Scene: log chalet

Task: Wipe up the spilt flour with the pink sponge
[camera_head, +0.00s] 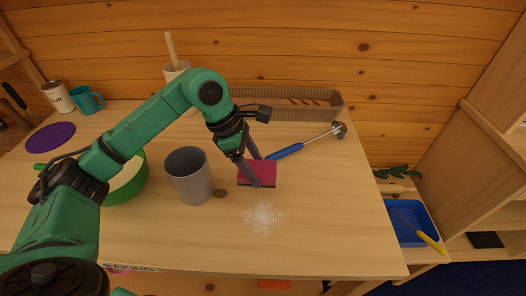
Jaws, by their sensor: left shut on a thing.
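The pink sponge (265,174) has a dark underside and is just behind the flour on the wooden table. My left gripper (256,182) comes down on it from above, with its fingers shut on the sponge. The spilt flour (263,218) is a loose white patch on the table, in front of the sponge and apart from it. Whether the sponge touches the table is hard to tell. My right gripper is not in view.
A grey cup (189,176) stands left of the sponge, with a green bowl (134,188) beyond it. A blue-handled ladle (289,151) lies behind. A wicker basket (335,104) stands at the back. The table's right front is clear.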

